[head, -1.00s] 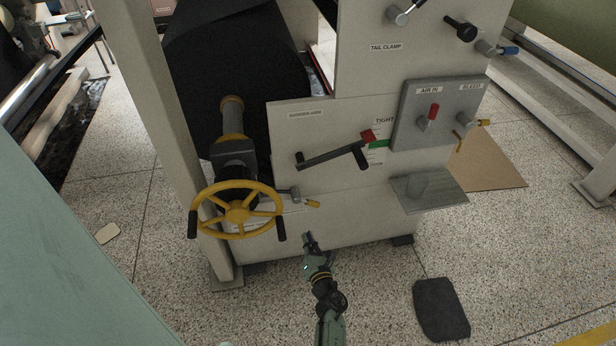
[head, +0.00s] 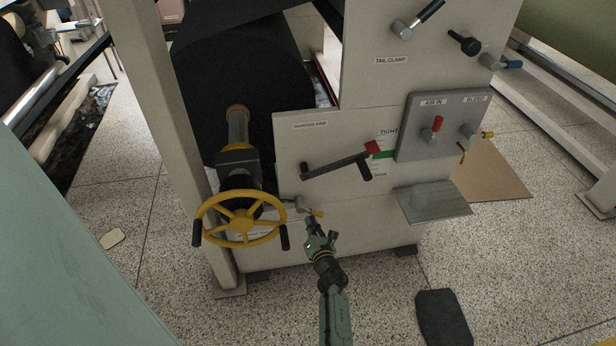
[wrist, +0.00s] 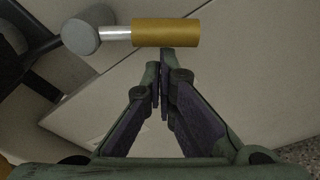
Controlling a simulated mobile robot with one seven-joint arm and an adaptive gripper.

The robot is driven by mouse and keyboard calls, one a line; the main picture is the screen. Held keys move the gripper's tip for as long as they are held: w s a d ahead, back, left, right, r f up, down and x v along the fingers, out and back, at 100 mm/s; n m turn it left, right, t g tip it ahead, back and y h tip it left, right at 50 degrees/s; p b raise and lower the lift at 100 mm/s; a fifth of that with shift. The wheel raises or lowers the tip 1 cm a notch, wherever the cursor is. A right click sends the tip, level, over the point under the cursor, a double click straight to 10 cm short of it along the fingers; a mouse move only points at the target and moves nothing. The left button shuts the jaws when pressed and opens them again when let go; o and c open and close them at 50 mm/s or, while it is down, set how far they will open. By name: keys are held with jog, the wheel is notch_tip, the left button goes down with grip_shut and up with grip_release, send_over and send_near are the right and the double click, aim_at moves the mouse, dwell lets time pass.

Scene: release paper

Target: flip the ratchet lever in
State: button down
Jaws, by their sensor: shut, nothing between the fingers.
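The ratchet lever (head: 316,212) is a short rod with a yellow grip, on a grey round hub beside the yellow handwheel (head: 240,240), low on the machine's pale panel. In the wrist view its gold grip (wrist: 165,32) points right from the grey hub (wrist: 80,37), joined by a silver rod. My gripper (head: 311,222) is just below the lever in the head view. In the wrist view my gripper (wrist: 160,68) is shut and empty, its tips just under the gold grip. I cannot tell whether they touch it.
A grey shelf (head: 433,203) sticks out at the right. The handwheel, with dark knobs, stands close to the left. The floor in front is mostly clear, with a dark mat (head: 444,318).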

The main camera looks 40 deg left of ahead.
jog(key=shift+w+d+r+n, duration=0.25)
jog(key=shift+w+d+n, duration=0.1)
jog(key=shift+n, duration=0.25)
dwell(0.5)
jog(key=r+n, duration=0.1)
jog(key=w+d+n, duration=0.1)
jog(key=n, duration=0.1)
jog(key=w+r+n+t+h+b, duration=0.1)
jog(key=n, duration=0.1)
jog(key=shift+d+r, duration=0.2)
jog(key=shift+r, duration=0.15)
notch_tip(320, 180, up, 5)
jog(key=n+t+p, duration=0.1)
jog(key=n, duration=0.6)
send_over(320, 214)
jog(key=d, duration=0.1)
jog(key=shift+s+r+h, duration=0.1)
jog(key=shift+s+h, duration=0.2)
jog(key=shift+r, duration=0.1)
